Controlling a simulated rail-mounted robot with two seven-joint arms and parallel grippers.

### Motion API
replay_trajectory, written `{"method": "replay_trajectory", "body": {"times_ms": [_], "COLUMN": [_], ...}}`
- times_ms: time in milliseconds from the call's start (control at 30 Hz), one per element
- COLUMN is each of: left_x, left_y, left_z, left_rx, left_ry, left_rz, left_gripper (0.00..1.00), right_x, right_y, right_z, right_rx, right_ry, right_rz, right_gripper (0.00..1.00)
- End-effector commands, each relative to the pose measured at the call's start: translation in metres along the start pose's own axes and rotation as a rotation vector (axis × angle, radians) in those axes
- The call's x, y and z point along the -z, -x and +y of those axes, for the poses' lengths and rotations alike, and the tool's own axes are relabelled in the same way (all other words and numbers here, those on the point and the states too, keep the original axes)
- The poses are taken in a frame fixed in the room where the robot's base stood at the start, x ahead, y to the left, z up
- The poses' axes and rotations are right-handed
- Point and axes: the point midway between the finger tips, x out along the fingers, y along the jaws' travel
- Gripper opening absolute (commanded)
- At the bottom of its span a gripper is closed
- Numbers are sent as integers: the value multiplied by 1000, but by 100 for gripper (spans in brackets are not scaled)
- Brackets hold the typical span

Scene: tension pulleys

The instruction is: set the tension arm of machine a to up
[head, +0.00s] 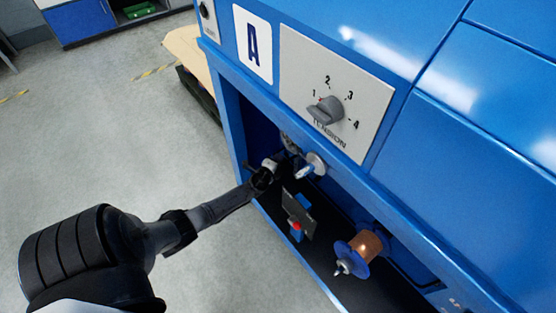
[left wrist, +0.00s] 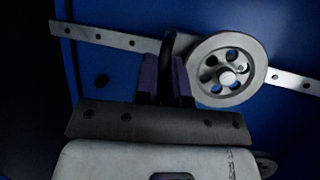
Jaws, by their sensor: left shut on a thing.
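Machine A (head: 252,45) is the blue cabinet marked with a large letter A. Inside its open bay, my left gripper (head: 281,165) reaches in from the left, close to a pale round pulley (head: 316,163). In the left wrist view my left gripper (left wrist: 167,82) is shut on the dark end of the tension arm (left wrist: 168,46), just left of the spoked grey pulley wheel (left wrist: 226,70). The fingers hide part of the arm, and its exact angle is hard to tell. My right gripper is not in view.
A tension dial (head: 326,110) numbered 1 to 4 is above the bay. A copper spool (head: 368,244) sticks out at the lower right, and a red button (head: 296,227) is below the gripper. A drilled metal strip (left wrist: 100,38) crosses behind the wheel. Open floor (head: 110,130) lies left.

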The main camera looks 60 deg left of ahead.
Motion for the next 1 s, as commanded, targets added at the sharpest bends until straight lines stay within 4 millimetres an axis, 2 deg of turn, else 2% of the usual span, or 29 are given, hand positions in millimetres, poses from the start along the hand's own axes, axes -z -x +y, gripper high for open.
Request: {"method": "replay_trajectory", "body": {"times_ms": [33,167,400,600,800,1000], "left_x": [0,-3,-8,-11,-14,-15], "left_y": [2,7,20,29,36,40], "left_z": [-13,-39,-101,-145,-176,-190], "left_rx": [6,7,9,10,10,8], "left_ry": [2,3,3,2,3,2], "left_rz": [0,1,1,1,1,1], "left_gripper": [0,0,0,0,0,0], "right_x": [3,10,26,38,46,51], "right_y": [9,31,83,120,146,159], "right_z": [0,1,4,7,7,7], "right_rx": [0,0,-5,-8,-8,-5], "right_ry": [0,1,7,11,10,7], "right_rz": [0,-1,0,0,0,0], "right_gripper": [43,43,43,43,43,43]}}
